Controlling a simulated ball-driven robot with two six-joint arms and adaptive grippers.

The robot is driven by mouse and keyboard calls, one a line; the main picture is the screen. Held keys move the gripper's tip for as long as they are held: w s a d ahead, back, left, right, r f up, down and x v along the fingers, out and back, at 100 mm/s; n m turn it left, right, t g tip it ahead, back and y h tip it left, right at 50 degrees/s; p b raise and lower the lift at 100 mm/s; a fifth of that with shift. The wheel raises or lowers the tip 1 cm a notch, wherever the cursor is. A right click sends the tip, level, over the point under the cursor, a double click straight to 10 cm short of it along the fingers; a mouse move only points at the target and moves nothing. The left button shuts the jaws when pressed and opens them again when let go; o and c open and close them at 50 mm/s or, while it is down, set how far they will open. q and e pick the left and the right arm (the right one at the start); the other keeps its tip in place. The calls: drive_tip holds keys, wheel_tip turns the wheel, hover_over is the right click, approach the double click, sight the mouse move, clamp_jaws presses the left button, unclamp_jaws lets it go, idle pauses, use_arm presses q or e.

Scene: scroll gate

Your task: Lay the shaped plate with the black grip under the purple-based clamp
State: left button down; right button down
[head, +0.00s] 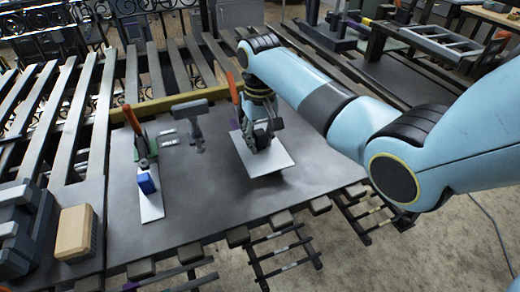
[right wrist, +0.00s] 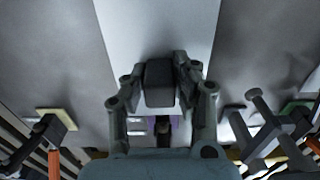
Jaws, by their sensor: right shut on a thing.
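A white shaped plate (head: 272,160) shows at the middle of the workbench in the head view. A dark shadow under its near edge suggests it is slightly raised. My right gripper (head: 262,140) is shut on its black grip (right wrist: 159,82); the white plate (right wrist: 160,25) fills the top middle of the wrist view. The purple-based clamp, with an orange handle (head: 234,88), stands just behind the gripper; its purple base (head: 235,123) is mostly hidden. In the wrist view, purple (right wrist: 174,122) shows just beyond the grip. I cannot tell whether the plate reaches under the clamp. My left gripper is not in view.
A green-based clamp (head: 143,148) stands left, by a white plate (head: 151,210) with a blue grip (head: 147,184). A grey T-shaped piece (head: 190,112) stands between the clamps. A yellow-based clamp (right wrist: 62,117) shows in the wrist view. A wooden block (head: 75,233) sits far left.

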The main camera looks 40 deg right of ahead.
sight(260, 149)
wheel_tip(260, 149, down, 2)
drive_tip(key=shift+f, duration=0.25)
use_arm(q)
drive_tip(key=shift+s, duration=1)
use_arm(e)
drive_tip(key=shift+f, duration=0.45)
drive_tip(key=c, duration=1)
unclamp_jaws()
drive_tip(key=shift+s+f, duration=0.1)
drive_tip(key=shift+f, duration=0.05)
drive_tip(key=shift+c, duration=0.2)
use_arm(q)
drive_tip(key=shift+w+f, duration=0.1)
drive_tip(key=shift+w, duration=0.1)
use_arm(e)
drive_tip(key=shift+r, duration=0.25)
wheel_tip(260, 149, up, 12)
drive_tip(key=shift+f, duration=0.1)
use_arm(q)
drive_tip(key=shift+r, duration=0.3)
